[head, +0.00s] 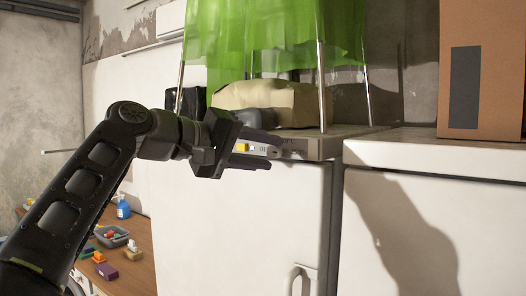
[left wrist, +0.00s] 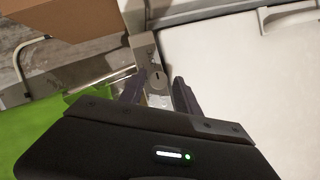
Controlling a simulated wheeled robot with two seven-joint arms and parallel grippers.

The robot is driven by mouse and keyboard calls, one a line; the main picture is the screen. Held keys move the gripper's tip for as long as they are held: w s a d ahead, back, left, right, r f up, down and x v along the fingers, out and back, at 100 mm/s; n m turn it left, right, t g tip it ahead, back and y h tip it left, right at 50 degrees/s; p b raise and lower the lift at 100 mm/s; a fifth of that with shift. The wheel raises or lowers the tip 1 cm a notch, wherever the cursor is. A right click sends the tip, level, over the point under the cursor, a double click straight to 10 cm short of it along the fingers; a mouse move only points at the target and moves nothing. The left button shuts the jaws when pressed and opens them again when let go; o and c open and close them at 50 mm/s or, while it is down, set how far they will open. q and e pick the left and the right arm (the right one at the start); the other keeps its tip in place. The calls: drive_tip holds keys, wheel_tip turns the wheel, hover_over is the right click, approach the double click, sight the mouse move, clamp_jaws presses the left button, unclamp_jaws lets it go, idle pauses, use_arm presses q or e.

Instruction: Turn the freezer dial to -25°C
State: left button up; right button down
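The freezer (head: 240,215) is a white upright cabinet in the middle of the head view, with a grey control strip (head: 312,147) along its top front edge. The dial (left wrist: 157,79) is a small round grey knob with a dark slot, seen in the left wrist view. My left gripper (head: 277,145) is at the strip, its fingers pointing right along it. In the left wrist view the gripper's fingers (left wrist: 156,88) are apart, one on each side of the dial; contact cannot be told. The temperature markings are too small to read. My right gripper is not in view.
A beige sack (head: 290,103) and a rack with green cloth (head: 270,35) stand on the freezer. A white appliance (head: 440,235) with a cardboard box (head: 478,65) on top stands at right. A wooden table (head: 138,268) with a blue bottle (head: 123,208) is at lower left.

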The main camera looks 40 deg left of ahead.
use_arm(q)
drive_tip(key=shift+o, duration=0.7)
drive_tip(key=v, duration=0.7)
drive_tip(key=shift+s+b, duration=0.4)
drive_tip(key=shift+b, duration=0.05)
drive_tip(key=shift+a, duration=0.1)
